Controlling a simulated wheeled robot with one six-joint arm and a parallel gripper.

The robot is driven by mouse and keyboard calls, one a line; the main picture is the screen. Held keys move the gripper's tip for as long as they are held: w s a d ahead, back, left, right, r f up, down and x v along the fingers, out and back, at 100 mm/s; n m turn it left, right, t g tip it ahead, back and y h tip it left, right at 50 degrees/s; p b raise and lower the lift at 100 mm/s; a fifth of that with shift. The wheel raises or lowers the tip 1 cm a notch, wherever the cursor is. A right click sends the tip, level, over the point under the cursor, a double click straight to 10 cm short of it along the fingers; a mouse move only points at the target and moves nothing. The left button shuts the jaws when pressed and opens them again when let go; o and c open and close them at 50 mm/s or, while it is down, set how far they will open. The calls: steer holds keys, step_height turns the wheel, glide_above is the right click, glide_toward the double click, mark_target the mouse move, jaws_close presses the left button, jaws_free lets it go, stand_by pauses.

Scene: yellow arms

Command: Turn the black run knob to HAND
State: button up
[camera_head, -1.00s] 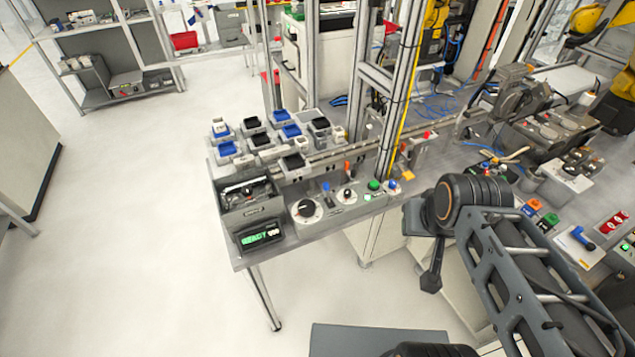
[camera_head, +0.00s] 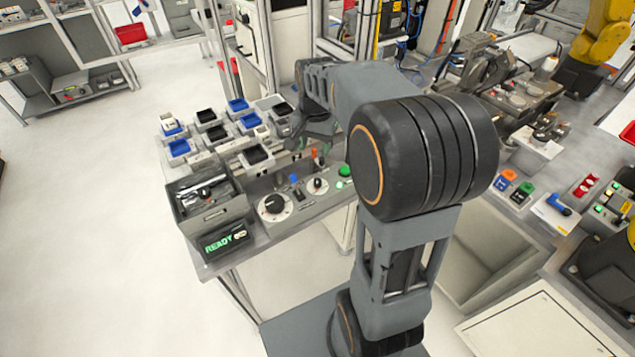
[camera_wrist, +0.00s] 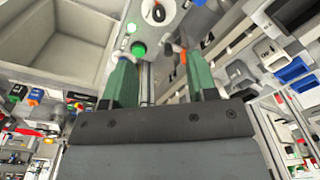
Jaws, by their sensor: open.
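A control panel at the table's front edge carries two black knobs. The larger knob (camera_head: 273,204) sits on a round white dial, and the smaller knob (camera_head: 317,185) sits on a white plate to its right. The lettering is too small to read, so I cannot tell which is the run knob or where HAND is. One black knob on a white plate (camera_wrist: 157,12) shows at the top of the wrist view. My gripper (camera_wrist: 158,57) has its green fingers apart with nothing held between them. In the head view my gripper is beyond the panel, partly hidden by my arm.
A green button (camera_head: 343,171) sits right of the smaller knob. A grey bin (camera_head: 208,197) and a READY display (camera_head: 224,241) stand to the left.

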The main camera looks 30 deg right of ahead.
mark_target(318, 181)
steer(key=shift+m+g, duration=0.3)
steer(key=shift+m, duration=0.4)
steer(key=f, duration=0.5)
steer(key=w+d+f, duration=0.1)
steer(key=f, duration=0.4)
steer(key=f+p, duration=0.1)
steer(key=f, duration=0.5)
steer(key=shift+w+d, duration=0.3)
steer(key=shift+w, duration=0.1)
steer(key=c, duration=0.9)
